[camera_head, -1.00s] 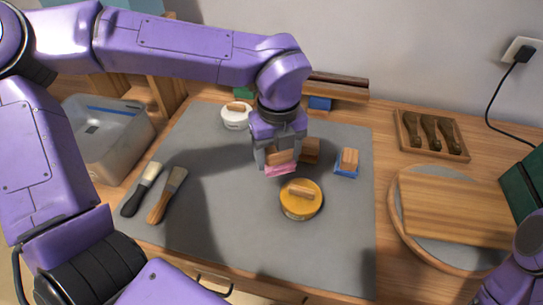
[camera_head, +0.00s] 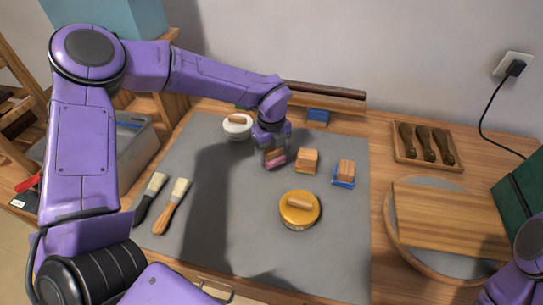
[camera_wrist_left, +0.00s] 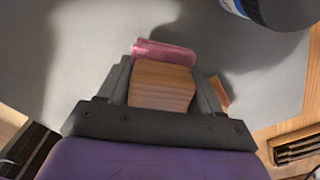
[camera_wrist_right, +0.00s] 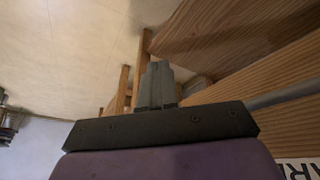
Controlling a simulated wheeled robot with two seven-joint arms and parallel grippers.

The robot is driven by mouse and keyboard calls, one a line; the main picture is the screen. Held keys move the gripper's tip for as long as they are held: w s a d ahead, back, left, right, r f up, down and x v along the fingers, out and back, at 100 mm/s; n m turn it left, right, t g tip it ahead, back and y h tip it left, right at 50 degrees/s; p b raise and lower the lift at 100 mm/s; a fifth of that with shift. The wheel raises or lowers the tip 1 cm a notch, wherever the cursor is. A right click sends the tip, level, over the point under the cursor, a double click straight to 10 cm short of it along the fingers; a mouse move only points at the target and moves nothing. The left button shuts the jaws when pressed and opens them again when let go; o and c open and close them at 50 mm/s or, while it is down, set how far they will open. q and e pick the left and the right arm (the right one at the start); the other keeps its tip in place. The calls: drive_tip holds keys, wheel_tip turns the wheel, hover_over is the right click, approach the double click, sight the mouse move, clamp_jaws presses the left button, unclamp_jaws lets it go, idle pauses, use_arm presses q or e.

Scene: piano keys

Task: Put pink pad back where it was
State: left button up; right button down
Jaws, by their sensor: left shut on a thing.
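The pink pad (camera_head: 277,163) has a wooden block handle and is in my left gripper (camera_head: 275,156). In the left wrist view the fingers (camera_wrist_left: 163,85) are closed on the sides of the wooden block, and the pink layer (camera_wrist_left: 165,52) is at its far end. The pad is over the grey mat (camera_head: 235,240), near the mat's back; I cannot tell whether it touches the mat. My right gripper (camera_wrist_right: 160,85) shows in the right wrist view with its fingers together and nothing between them.
Brushes (camera_head: 171,208) lie left. The mat's front middle is clear.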

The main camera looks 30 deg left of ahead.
sight(272, 160)
use_arm(q)
drive_tip(key=shift+f, duration=1.4)
drive_tip(key=shift+s, duration=0.1)
drive_tip(key=shift+f, duration=0.15)
drive_tip(key=o, duration=1.1)
drive_tip(key=shift+d, duration=0.1)
drive_tip(key=shift+r, duration=0.4)
wheel_tip(272, 160, up, 12)
drive_tip(key=shift+f+b, duration=0.15)
drive_tip(key=shift+b, duration=0.3)
